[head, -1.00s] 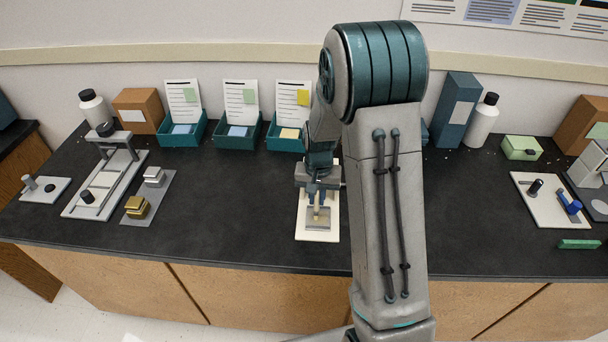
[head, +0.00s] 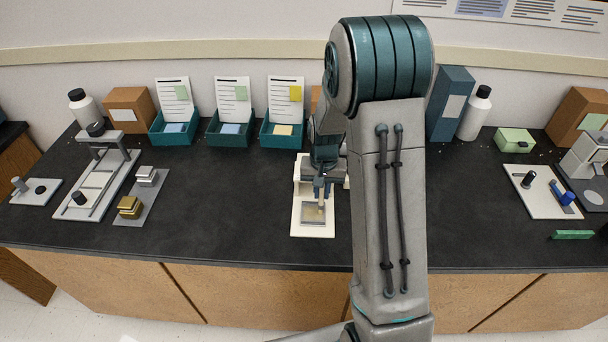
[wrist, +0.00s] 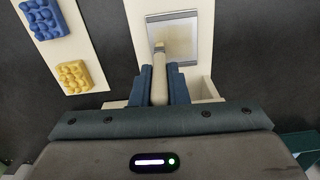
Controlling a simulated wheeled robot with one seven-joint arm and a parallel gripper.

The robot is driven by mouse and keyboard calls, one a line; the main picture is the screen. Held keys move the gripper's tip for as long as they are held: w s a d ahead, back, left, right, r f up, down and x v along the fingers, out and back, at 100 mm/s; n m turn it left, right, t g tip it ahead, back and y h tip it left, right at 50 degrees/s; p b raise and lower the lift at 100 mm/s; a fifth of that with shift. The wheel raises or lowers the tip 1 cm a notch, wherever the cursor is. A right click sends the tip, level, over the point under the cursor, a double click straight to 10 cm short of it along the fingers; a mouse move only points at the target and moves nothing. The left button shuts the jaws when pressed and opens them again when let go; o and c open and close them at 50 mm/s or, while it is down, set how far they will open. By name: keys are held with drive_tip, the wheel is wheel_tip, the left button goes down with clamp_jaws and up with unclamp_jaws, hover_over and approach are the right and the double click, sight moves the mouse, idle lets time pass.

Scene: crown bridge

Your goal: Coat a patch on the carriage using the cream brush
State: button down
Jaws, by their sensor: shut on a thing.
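My gripper (wrist: 160,86) is shut on the cream brush (wrist: 159,75), which sticks out between the dark blue fingers. The brush also shows in the head view (head: 321,203), below my gripper (head: 321,188). The carriage appears to be the grey-framed square (wrist: 173,40) with a pale beige face, on a cream base (wrist: 206,22). It also shows in the head view (head: 313,213), near the front of the counter. The brush tip lies over the square's near-left part in the wrist view. I cannot tell whether it touches.
A pale board (wrist: 78,45) with a blue (wrist: 43,18) and a yellow (wrist: 75,77) bumpy block lies beside the base. Teal trays with cards (head: 230,131) stand at the back. A grey frame device (head: 97,184) stands left. Dark counter (head: 220,220) is clear between.

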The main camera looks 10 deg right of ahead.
drive_tip(key=shift+s+d+r, duration=0.1)
drive_tip(key=shift+s+d, duration=0.1)
drive_tip(key=shift+d, duration=0.5)
wheel_tip(320, 180, up, 8)
drive_tip(key=p, duration=0.4)
drive_tip(key=shift+p, duration=0.35)
drive_tip(key=shift+a, duration=0.1)
